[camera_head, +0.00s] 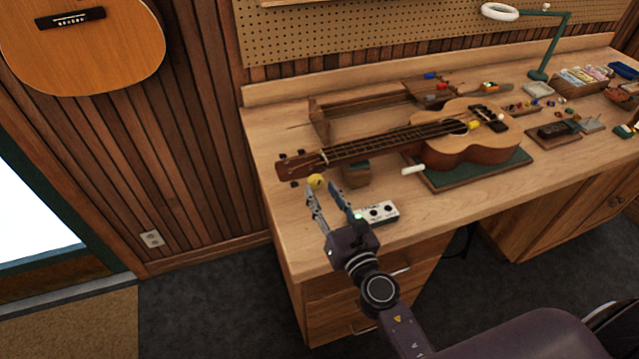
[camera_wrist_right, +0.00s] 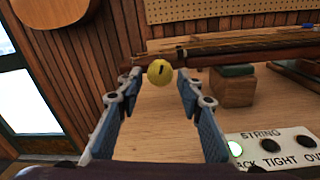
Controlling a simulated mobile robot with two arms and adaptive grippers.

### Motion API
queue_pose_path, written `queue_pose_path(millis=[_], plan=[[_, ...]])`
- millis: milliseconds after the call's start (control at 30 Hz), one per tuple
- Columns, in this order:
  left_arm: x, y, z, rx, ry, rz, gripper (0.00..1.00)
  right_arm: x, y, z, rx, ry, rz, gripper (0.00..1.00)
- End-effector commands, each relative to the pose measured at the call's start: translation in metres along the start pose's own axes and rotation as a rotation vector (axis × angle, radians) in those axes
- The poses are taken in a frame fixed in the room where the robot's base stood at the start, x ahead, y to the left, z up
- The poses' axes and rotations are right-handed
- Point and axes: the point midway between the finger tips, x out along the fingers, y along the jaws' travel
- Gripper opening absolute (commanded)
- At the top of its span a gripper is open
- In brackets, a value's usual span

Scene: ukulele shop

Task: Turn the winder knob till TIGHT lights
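The yellow round winder knob (camera_head: 315,181) is by the ukulele's headstock, near the bench's left end. In the right wrist view the knob (camera_wrist_right: 160,72) carries a dark mark near its top. My right gripper (camera_head: 326,189) is open, its fingers pointing at the knob. In the wrist view the knob appears between the fingertips, with no clear contact; its exact depth is hard to tell. The white STRING indicator box (camera_head: 378,211) sits to the right of the gripper. My left gripper is out of view.
The ukulele (camera_head: 470,141) lies on a green mat (camera_head: 480,172), its neck over a wooden support block (camera_head: 356,172). A white cylinder (camera_head: 413,169) lies near the mat. The bench front (camera_head: 450,208) right of the indicator box is clear. Small parts and a lamp stand farther right.

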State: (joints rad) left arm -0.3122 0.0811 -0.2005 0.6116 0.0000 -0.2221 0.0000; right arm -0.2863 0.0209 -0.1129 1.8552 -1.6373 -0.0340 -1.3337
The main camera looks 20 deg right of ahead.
Motion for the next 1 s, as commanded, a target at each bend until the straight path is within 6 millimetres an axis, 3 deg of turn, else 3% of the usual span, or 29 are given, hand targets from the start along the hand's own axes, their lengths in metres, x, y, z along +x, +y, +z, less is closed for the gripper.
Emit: queue_pose_path(millis=[200,467,800,1000], plan=[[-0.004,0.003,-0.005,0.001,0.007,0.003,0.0,0.02,0.0,0.0,0.001,0.001,0.0,0.34],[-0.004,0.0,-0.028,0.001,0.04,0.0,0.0,0.022,0.0,-0.001,0.001,0.001,0.0,0.34],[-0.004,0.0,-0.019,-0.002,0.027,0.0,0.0,0.021,0.0,-0.001,0.001,0.001,0.0,0.02],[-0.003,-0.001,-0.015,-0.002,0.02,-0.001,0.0,0.021,-0.001,-0.001,0.018,0.0,0.0,0.02]])
